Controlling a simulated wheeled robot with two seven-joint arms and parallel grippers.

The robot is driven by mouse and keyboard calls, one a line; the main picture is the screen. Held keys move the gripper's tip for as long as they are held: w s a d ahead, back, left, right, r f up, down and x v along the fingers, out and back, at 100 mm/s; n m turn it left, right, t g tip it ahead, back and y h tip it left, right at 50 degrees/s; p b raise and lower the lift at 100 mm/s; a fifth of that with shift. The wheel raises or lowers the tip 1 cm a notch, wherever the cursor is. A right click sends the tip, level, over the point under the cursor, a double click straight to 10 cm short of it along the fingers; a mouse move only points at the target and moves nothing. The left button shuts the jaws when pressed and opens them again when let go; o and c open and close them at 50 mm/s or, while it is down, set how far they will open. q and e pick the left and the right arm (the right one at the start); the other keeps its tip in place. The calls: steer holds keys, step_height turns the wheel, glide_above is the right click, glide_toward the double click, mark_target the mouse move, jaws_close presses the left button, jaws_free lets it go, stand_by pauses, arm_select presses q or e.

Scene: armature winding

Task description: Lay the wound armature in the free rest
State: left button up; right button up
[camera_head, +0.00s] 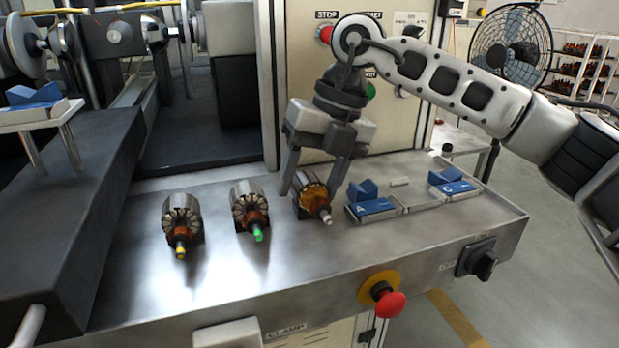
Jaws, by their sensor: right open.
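One has a yellow shaft tip (181,220), one a green tip (249,208), and one a white or grey tip (315,197). My right gripper (311,187) points down with its fingers apart, one on each side of the white-tipped armature; I cannot tell if they touch it. A blue rest marked A (373,207) and one marked C (455,187) sit to its right, both seemingly empty. My left gripper is out of view.
Another blue rest (35,96) is on a raised stand at the left, near winding machinery (115,35). A cabinet (300,90) stands behind the bench. A red stop button (388,304) and a black knob (484,263) project from the bench front.

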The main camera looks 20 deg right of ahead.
steer(key=v, duration=1.6)
steer(key=shift+p, duration=0.4)
